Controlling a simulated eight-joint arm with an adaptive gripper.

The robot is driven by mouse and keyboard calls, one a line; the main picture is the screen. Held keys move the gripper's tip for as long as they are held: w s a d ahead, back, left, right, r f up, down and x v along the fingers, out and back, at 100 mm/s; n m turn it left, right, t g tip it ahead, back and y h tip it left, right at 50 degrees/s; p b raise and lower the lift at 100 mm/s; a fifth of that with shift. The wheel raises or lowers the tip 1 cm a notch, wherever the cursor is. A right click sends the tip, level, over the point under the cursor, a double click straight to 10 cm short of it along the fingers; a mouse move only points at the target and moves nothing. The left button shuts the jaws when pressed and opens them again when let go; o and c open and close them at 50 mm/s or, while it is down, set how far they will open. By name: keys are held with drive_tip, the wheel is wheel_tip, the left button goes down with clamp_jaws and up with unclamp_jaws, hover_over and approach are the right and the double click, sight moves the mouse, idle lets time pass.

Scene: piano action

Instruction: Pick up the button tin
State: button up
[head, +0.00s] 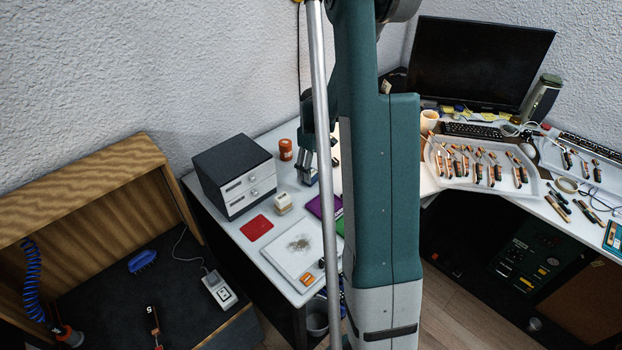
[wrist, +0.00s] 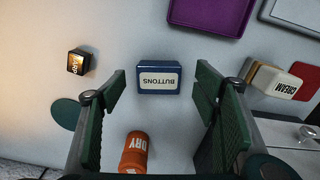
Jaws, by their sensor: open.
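The button tin (wrist: 158,78) is a small dark blue box with a white label reading BUTTONS, upside down in the wrist view. It rests on the pale desk top. My gripper (wrist: 161,88) is open, with one green finger on each side of the tin in the wrist view and a gap to each. Nothing is between the pads but the view of the tin; I cannot tell the height left above it. In the head view my gripper (head: 308,168) points down over the desk, and it and my arm largely hide the tin.
An orange jar (wrist: 134,155) stands close to the tin. A dark jar with an orange label (wrist: 78,62), a cream tin (wrist: 271,80), a red mat (head: 256,228) and a purple tray (wrist: 209,12) are around it. A drawer unit (head: 235,175) stands left in the head view.

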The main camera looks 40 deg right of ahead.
sight(313, 175)
drive_tip(key=shift+d+f+b, duration=0.1)
drive_tip(key=shift+f+b, duration=0.35)
drive_tip(key=shift+f, duration=1.6)
drive_tip(key=shift+c, duration=0.7)
drive_tip(key=c, duration=0.9)
